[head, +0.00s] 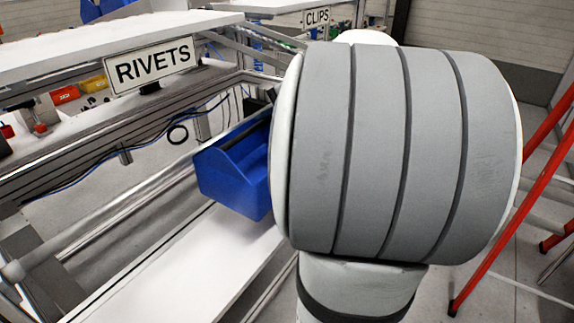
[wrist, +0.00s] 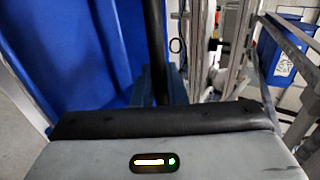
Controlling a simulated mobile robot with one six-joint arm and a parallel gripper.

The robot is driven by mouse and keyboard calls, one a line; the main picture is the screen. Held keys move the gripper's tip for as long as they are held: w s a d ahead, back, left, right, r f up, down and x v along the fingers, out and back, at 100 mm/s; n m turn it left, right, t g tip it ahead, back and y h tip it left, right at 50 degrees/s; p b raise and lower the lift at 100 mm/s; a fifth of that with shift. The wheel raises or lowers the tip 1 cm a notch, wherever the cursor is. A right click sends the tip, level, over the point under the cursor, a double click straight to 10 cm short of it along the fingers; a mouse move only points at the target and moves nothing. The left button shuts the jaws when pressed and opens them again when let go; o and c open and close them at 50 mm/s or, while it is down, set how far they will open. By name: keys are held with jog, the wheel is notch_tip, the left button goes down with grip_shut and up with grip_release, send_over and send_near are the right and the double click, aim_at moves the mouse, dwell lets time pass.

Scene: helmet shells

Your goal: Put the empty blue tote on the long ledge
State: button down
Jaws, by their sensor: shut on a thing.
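The blue tote (head: 232,172) hangs left of my arm in the head view, above a long white ledge (head: 160,275) low along the bench. A gap seems to show between them, but I cannot tell its height. The tote's right part is hidden behind my arm, and its inside is not clearly seen. In the wrist view a large blue wall of the tote (wrist: 75,55) fills the left side.
A metal rail (head: 110,215) runs along the ledge's left side. Red tubing (head: 515,210) stands at the right. A blue bin (wrist: 283,55) stands beyond the frame in the wrist view.

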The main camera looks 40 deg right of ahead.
jog(key=shift+d, duration=0.1)
jog(key=shift+f, duration=0.15)
send_near(255, 162)
jog(key=x, duration=0.3)
jog(key=shift+w+f, duration=0.1)
jog(key=shift+w, duration=0.15)
jog(key=shift+f+b, duration=0.2)
jog(key=shift+b, duration=0.15)
jog(key=c, duration=1.5)
grip_release()
jog(key=shift+o, duration=0.2)
jog(key=shift+r, duration=0.2)
